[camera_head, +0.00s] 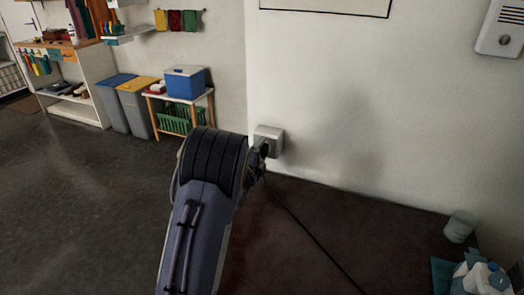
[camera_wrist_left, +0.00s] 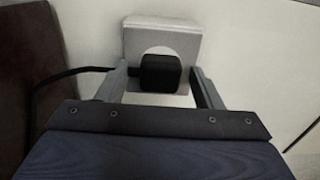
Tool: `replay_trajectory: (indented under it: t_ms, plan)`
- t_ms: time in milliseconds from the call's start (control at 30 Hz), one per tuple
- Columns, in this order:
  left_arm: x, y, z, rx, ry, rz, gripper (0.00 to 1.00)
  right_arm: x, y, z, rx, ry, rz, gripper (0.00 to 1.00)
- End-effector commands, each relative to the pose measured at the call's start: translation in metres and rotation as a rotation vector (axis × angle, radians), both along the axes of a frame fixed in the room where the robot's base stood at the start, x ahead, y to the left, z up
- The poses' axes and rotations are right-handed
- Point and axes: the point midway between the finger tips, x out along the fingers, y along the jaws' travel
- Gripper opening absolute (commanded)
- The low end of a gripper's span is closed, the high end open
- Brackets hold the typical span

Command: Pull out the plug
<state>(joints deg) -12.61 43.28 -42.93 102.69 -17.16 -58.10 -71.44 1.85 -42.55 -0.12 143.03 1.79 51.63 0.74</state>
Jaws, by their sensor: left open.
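A black plug (camera_wrist_left: 160,74) sits in a pale wall socket (camera_wrist_left: 162,33) in the left wrist view. In the head view the socket box (camera_head: 270,133) is on the wall just beyond my left gripper, which largely hides the plug. My left gripper (camera_wrist_left: 159,71) is open, with one finger on each side of the plug. A gap shows between the plug and the right finger; the plug's left side is close to the left finger. A black cord (camera_wrist_left: 62,75) leaves the plug to the left. My right gripper is in neither view.
The cord (camera_head: 315,237) trails over a dark brown surface (camera_head: 370,225) below the socket. Bins (camera_head: 135,104) and a small table with a blue box (camera_head: 185,82) stand farther back left.

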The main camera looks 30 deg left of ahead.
Motion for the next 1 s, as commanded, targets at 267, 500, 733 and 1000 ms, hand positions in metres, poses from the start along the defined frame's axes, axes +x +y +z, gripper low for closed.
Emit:
replay_trajectory:
  t_ms: [267,500,733,1000]
  plan:
    - [0.0000,0.0002,0.0002,0.000,0.000,0.000,0.60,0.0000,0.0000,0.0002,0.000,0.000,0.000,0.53]
    - [0.0000,0.0002,-0.0006,0.000,-0.001,0.000,0.60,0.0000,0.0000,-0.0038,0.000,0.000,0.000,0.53]
    - [0.0000,0.0000,-0.0003,0.000,0.000,0.000,0.60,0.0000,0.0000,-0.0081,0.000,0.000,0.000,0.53]
    - [0.0000,0.0001,0.0002,0.000,0.000,0.000,0.52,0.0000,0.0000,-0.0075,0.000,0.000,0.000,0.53]
